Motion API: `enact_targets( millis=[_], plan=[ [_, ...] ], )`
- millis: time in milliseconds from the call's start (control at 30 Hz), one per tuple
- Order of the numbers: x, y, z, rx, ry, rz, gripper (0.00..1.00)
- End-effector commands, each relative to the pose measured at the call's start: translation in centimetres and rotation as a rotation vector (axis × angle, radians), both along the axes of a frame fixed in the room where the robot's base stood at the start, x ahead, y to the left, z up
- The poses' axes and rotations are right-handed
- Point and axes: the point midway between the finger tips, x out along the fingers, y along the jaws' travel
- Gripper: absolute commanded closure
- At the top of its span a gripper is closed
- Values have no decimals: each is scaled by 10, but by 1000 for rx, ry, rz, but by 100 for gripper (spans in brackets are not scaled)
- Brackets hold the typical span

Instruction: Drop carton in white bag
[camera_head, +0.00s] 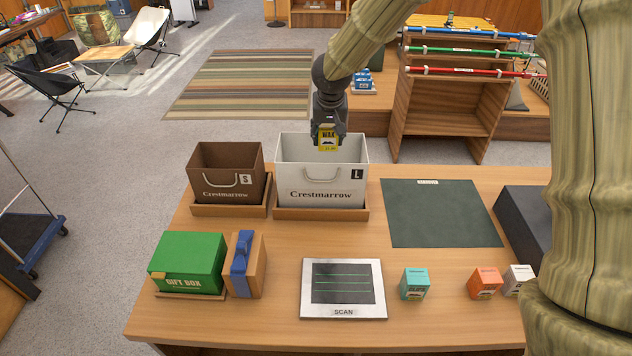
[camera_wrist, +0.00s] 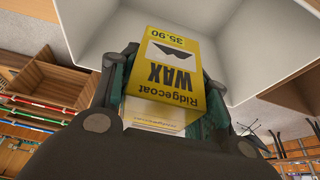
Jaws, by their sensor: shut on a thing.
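My gripper (camera_head: 328,128) is shut on a yellow wax carton (camera_head: 328,141) and holds it over the white bag (camera_head: 321,185), marked L. The carton's lower end is around the height of the bag's open top. In the wrist view, the yellow carton (camera_wrist: 170,75) sits between my gripper's fingers (camera_wrist: 163,95), with the white bag's pale inner walls (camera_wrist: 105,25) around and beyond it. The bag's floor is mostly hidden behind the carton and gripper.
A brown bag (camera_head: 226,175) marked S stands just left of the white bag. A green gift box (camera_head: 187,262), a scan pad (camera_head: 343,290), a teal carton (camera_head: 415,284), an orange carton (camera_head: 485,284) and a dark mat (camera_head: 440,215) are on the counter (camera_head: 270,325).

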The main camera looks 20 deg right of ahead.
Motion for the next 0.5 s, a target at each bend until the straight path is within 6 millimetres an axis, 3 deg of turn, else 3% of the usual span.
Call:
enact_targets(
  millis=[200,500],
  plan=[
    [0,2,-19,0,0,2,81],
    [1,2,-20,0,-1,2,81]
  ],
)
